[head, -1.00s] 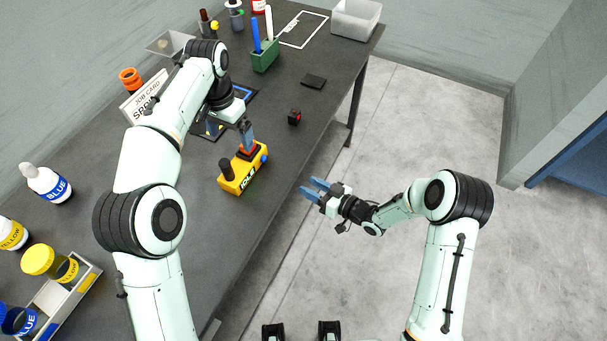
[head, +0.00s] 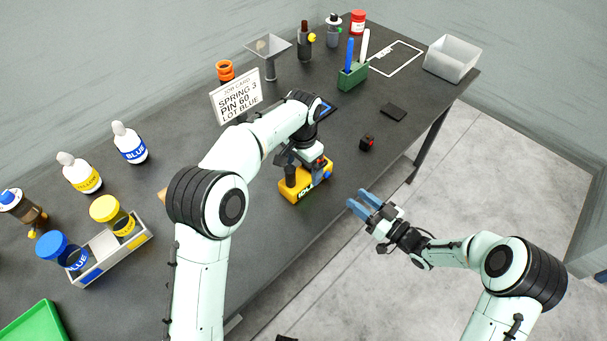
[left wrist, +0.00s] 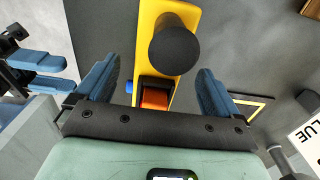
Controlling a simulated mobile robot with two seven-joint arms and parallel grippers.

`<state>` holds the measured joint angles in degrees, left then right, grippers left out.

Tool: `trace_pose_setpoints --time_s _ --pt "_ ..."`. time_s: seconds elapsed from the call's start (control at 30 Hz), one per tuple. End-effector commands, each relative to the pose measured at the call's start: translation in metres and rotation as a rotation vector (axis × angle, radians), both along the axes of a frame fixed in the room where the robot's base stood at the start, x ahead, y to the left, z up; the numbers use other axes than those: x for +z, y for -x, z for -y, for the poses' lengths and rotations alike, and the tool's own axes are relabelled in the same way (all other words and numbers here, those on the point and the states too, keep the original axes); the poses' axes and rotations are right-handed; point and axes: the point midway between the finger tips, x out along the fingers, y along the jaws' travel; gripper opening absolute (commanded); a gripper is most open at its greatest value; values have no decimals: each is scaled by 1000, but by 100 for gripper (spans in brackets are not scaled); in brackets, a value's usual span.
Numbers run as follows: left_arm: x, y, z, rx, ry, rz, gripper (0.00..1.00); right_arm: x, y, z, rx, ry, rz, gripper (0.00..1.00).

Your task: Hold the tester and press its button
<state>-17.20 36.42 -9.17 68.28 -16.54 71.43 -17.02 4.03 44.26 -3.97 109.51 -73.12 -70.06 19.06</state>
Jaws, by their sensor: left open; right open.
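The tester (head: 293,194) is a yellow box with a dark screen, lying on the dark bench near its front edge. It has a black knob (left wrist: 173,50), an orange-red part (left wrist: 155,97) and a blue button (left wrist: 129,86) on its side. My left gripper (head: 318,172) is open over the tester's right end. In the left wrist view its fingers (left wrist: 157,88) stand on either side of the orange-red part, with gaps showing. My right gripper (head: 358,202) is open and empty, off the bench's front edge, to the right of the tester. It also shows in the left wrist view (left wrist: 45,72).
A job card (head: 237,97) stands behind my left arm. Bottles (head: 130,143) and a grey rack (head: 108,243) with jars are at left. A small black-and-red block (head: 367,142), a green pen holder (head: 352,76) and a grey bin (head: 452,59) are further right.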

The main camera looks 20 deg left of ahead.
Motion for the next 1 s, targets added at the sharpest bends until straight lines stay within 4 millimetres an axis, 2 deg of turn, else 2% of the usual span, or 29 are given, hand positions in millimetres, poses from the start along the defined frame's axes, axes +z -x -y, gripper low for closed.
trace_pose_setpoints --time_s 0.1,0.23,0.63,0.67,0.8,0.87,0.9,0.97,1.0 --pt "-20 1 0 0 -1 -3 96 0 0 0 0 0 0 43" --pt "-33 0 0 1 -1 -1 96 0 0 0 0 0 0 43" --pt "-41 0 0 1 0 1 96 0 0 0 0 0 0 43" --pt "-41 0 0 1 0 1 92 0 0 0 0 0 0 43" --pt "-40 0 0 1 0 1 47 0 0 0 0 0 0 43" --pt "-40 0 0 1 0 1 29 0 0 0 0 0 0 43" --pt "-40 0 0 1 0 1 64 0 0 0 0 0 0 43" --pt "-40 0 0 1 0 1 44 0 0 0 0 0 0 43" --pt "-40 0 0 1 0 1 31 0 0 0 0 0 0 43"
